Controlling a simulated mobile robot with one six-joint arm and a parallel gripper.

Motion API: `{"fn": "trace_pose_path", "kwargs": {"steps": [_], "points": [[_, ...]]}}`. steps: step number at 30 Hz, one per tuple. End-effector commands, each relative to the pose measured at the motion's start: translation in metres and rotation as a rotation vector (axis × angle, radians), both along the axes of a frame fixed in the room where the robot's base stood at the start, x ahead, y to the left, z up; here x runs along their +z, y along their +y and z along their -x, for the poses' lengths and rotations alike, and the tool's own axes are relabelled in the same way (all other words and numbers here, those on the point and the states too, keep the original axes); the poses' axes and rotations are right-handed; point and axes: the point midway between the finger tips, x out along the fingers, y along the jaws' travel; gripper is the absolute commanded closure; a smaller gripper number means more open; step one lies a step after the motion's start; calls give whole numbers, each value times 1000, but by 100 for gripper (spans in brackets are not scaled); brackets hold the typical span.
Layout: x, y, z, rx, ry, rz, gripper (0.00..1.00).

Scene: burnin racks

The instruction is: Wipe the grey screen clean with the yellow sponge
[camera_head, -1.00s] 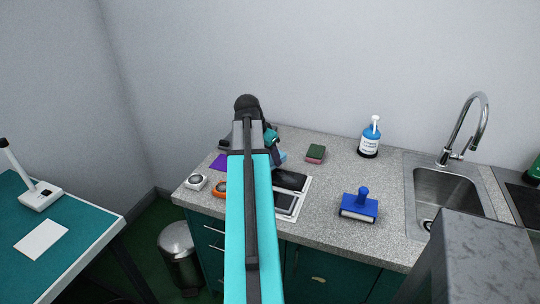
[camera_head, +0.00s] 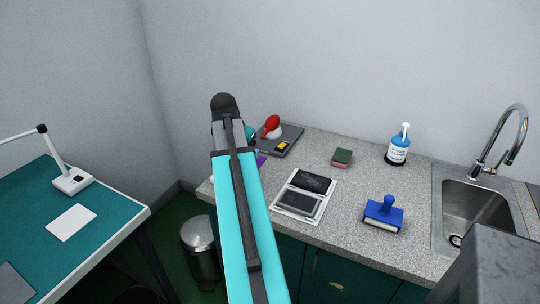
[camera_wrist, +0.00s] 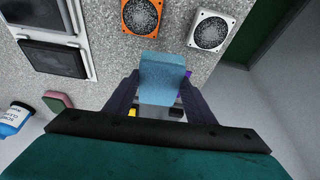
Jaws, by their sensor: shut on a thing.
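My gripper (camera_wrist: 159,76) is shut on a light blue block (camera_wrist: 160,80) in the wrist view. In the head view my arm hides the jaws and the block. A white-framed device (camera_head: 276,205) lies on the counter, with a dark grey screen (camera_head: 298,203) at the front and a blacker panel (camera_head: 312,181) behind it. The screen and panel also show at the upper left of the wrist view, away from my gripper. A small yellow item (camera_head: 283,146) lies on a dark plate; I cannot tell if it is a sponge. A green and pink sponge (camera_head: 342,157) lies right of it.
A blue-handled tool (camera_head: 384,213), a blue bottle (camera_head: 398,146) and a sink (camera_head: 470,211) are to the right. A red-topped object (camera_head: 271,127) stands on the dark plate (camera_head: 292,135). Orange (camera_wrist: 142,17) and white (camera_wrist: 211,31) fan-like units lie near my gripper.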

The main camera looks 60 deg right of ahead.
Motion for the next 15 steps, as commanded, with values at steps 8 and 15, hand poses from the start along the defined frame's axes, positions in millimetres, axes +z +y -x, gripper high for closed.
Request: {"fn": "trace_pose_path", "kwargs": {"steps": [8, 15], "points": [[9, 69, -72, 242, 0, -6, 68], [16, 135, -124, 446, 0, -9, 68]]}}
